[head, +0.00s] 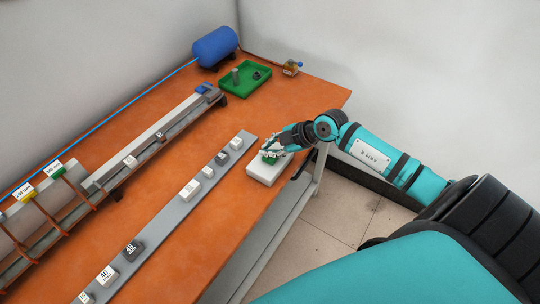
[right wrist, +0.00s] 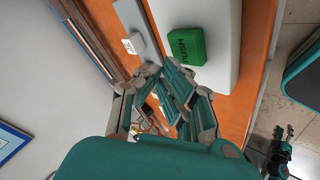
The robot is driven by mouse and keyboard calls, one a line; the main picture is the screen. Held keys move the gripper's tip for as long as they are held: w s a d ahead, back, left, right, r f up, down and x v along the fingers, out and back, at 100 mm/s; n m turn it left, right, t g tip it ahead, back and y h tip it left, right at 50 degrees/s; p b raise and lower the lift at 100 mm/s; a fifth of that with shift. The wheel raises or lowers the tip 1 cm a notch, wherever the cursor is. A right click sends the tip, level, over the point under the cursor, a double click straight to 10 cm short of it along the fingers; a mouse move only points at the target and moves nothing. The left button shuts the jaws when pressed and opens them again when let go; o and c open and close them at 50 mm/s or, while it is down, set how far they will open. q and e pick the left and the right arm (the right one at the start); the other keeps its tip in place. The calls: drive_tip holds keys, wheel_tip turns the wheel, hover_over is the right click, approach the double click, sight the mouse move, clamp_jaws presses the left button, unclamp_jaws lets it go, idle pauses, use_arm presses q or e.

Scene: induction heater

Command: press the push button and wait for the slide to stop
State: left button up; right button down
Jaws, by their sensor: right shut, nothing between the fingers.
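The green push button (right wrist: 187,46), lettered PUSH, sits on a white box (head: 262,173) at the table's right edge. In the head view my right gripper (head: 272,153) is over the box and partly hides the button (head: 268,160). In the right wrist view the closed, empty fingers (right wrist: 172,88) are just short of the button; whether they touch it I cannot tell. The long grey slide rail (head: 160,128) runs along the table's left side. A small dark and teal part low at the right of the wrist view looks like my left gripper (right wrist: 281,140), too small to read.
A grey strip (head: 172,212) with several labelled blocks lies along the middle of the orange table (head: 190,256). A green tray (head: 244,79), a blue tank (head: 214,47) and a small brass fitting (head: 291,68) are at the back.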

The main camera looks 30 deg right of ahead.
drive_tip(key=shift+f, duration=0.1)
drive_tip(key=shift+f, duration=0.3)
